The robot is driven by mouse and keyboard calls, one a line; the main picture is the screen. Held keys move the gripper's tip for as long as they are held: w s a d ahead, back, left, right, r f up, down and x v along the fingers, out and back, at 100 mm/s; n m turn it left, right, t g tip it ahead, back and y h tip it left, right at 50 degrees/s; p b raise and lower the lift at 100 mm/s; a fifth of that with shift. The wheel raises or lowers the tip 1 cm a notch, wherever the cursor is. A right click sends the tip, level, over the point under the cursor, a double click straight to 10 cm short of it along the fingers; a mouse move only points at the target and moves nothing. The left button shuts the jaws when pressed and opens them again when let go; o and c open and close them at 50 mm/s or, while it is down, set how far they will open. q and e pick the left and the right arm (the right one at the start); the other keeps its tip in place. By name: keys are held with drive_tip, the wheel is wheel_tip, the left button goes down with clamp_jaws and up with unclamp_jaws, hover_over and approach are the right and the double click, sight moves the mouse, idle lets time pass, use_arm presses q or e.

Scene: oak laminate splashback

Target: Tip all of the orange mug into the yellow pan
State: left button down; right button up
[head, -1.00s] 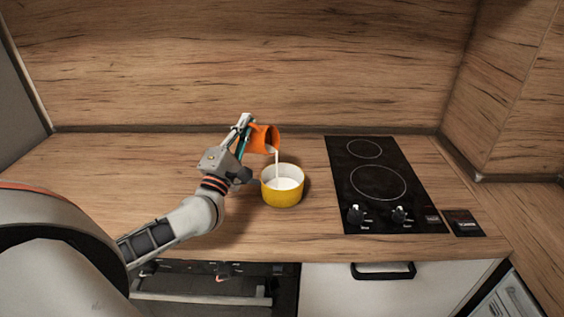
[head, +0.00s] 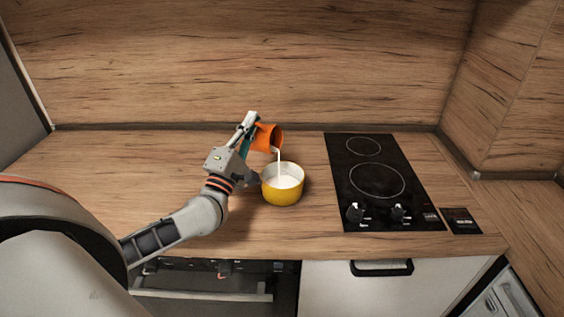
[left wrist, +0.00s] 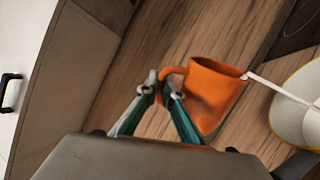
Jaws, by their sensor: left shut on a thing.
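The orange mug (head: 266,138) is tilted toward the right, above and just behind the yellow pan (head: 283,196). A thin white stream of liquid runs from its rim down into the pan, which holds white liquid. My left gripper (head: 250,132) is shut on the mug. In the left wrist view, the fingertips of my left gripper (left wrist: 160,91) are closed at the handle of the orange mug (left wrist: 213,92), and the stream reaches the pan (left wrist: 301,112) at the right edge. My right gripper is not in view.
A black cooktop (head: 379,183) with two rings and knobs lies to the right of the pan. A wooden splashback (head: 260,65) stands behind the counter. The counter (head: 110,170) is clear to the left of the arm.

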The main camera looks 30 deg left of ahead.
use_arm(q)
drive_tip(key=shift+d+r+m, duration=0.2)
drive_tip(key=shift+m, duration=0.3)
drive_tip(key=shift+d+r+m+t+h, duration=0.3)
drive_tip(key=shift+d+m+h, duration=0.35)
drive_tip(key=shift+m+h, duration=0.4)
